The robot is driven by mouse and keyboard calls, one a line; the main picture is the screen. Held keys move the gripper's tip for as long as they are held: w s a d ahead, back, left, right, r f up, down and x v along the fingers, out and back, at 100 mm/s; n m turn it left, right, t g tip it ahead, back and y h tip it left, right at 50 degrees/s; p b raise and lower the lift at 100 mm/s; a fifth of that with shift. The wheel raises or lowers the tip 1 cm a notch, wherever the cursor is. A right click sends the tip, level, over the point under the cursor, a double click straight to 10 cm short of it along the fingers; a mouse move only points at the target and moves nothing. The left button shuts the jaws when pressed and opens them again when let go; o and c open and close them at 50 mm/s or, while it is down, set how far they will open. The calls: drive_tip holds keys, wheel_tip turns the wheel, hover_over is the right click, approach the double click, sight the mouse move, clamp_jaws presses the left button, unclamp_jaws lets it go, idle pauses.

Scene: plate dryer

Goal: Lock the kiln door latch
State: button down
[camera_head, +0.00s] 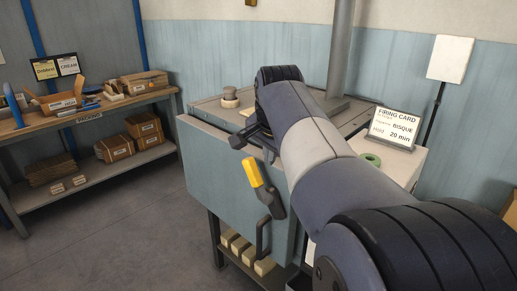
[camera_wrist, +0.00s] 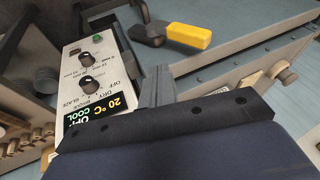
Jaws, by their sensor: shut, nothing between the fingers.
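The kiln (camera_head: 345,113) is a grey box with a blue-grey door (camera_head: 222,188) on its front. The latch handle has a yellow grip (camera_head: 254,172) and a dark lever (camera_head: 271,201); it slants on the door front, yellow end up and left in the head view. My gripper (camera_head: 238,141) is shut and empty, above the yellow grip near the door's top edge. In the wrist view the shut fingers (camera_wrist: 158,73) lie below the yellow grip (camera_wrist: 190,36), apart from it. I cannot tell whether the door is fully flush. My arm hides part of the kiln front.
A control panel (camera_wrist: 87,70) with two dials and a lit display shows in the wrist view. A firing card (camera_head: 393,128) and green tape roll (camera_head: 371,159) sit on the right. A dark pull bar (camera_head: 262,238) hangs below the latch. A packing bench (camera_head: 88,117) stands left; the floor between is clear.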

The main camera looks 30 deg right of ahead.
drive_tip(key=shift+w+d+r, duration=0.2)
drive_tip(key=shift+r, duration=0.3)
drive_tip(key=shift+w+d+r, duration=0.15)
drive_tip(key=shift+r, duration=0.35)
drive_tip(key=p, duration=0.1)
approach(258, 175)
wheel_tip(258, 175, down, 3)
drive_tip(key=d, duration=0.3)
drive_tip(key=shift+w+a+f+p, duration=0.35)
drive_tip(key=shift+w+a+f, duration=0.3)
drive_tip(key=shift+a+f, duration=0.1)
drive_tip(key=shift+w+a+f, duration=0.15)
drive_tip(key=shift+w+f, duration=0.2)
drive_tip(key=shift+w, duration=0.2)
drive_tip(key=shift+r+p, duration=0.1)
drive_tip(key=shift+p, duration=0.25)
